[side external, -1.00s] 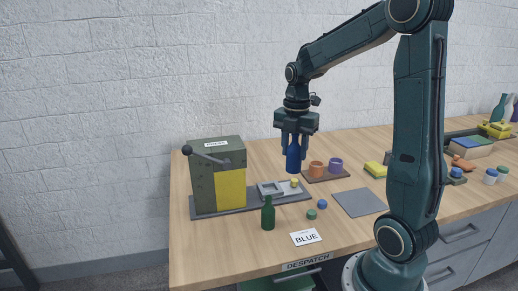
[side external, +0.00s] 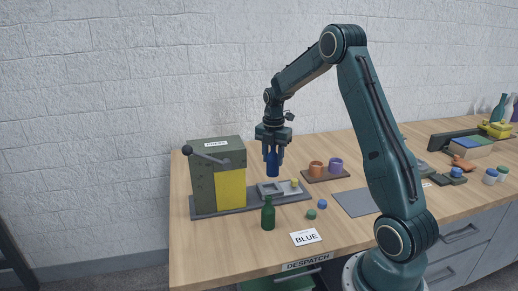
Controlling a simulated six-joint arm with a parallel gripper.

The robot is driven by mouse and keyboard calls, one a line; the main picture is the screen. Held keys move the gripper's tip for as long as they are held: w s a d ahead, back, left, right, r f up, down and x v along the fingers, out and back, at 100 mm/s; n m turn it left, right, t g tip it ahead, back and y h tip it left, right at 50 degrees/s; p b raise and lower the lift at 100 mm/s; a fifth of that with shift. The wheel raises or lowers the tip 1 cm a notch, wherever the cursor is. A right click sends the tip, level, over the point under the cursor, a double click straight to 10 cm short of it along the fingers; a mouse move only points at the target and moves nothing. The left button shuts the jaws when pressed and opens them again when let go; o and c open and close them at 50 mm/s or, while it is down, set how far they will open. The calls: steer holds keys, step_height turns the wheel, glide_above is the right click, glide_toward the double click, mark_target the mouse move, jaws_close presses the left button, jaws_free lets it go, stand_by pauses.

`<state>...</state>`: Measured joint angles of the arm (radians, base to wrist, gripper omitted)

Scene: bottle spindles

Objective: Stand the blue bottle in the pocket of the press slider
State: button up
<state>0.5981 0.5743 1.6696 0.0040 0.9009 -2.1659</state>
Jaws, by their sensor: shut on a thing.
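My gripper (side external: 273,149) is shut on the blue bottle (side external: 272,164) and holds it upright. The bottle hangs just above the press slider (side external: 269,192), a grey block with a square pocket on the press's base rail. The bottle's bottom looks apart from the slider, with a small gap. The pocket looks empty, though its inside is small in this view. The olive press (side external: 204,180) with a yellow front panel and a black-knobbed lever stands to the left of the slider.
A green bottle (side external: 268,214) stands in front of the slider. A yellow knob (side external: 295,183) sits to its right. Blue (side external: 322,204) and green (side external: 311,214) caps lie nearby, with a "BLUE" card (side external: 306,237) in front. An orange and a purple cup stand on a brown tray (side external: 340,176) behind.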

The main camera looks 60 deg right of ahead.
mark_target(270, 173)
steer(key=shift+w+d+f, duration=0.4)
steer(key=shift+w+f, duration=0.05)
steer(key=shift+f, duration=0.2)
steer(key=shift+w+d+f, duration=0.35)
steer(key=shift+w+f, duration=0.05)
steer(key=shift+f, duration=0.2)
steer(key=shift+f, duration=0.15)
steer(key=shift+f, duration=1.35)
steer(key=shift+f, duration=0.25)
steer(key=shift+f, duration=0.85)
steer(key=shift+f, duration=0.15)
steer(key=o, duration=1.1)
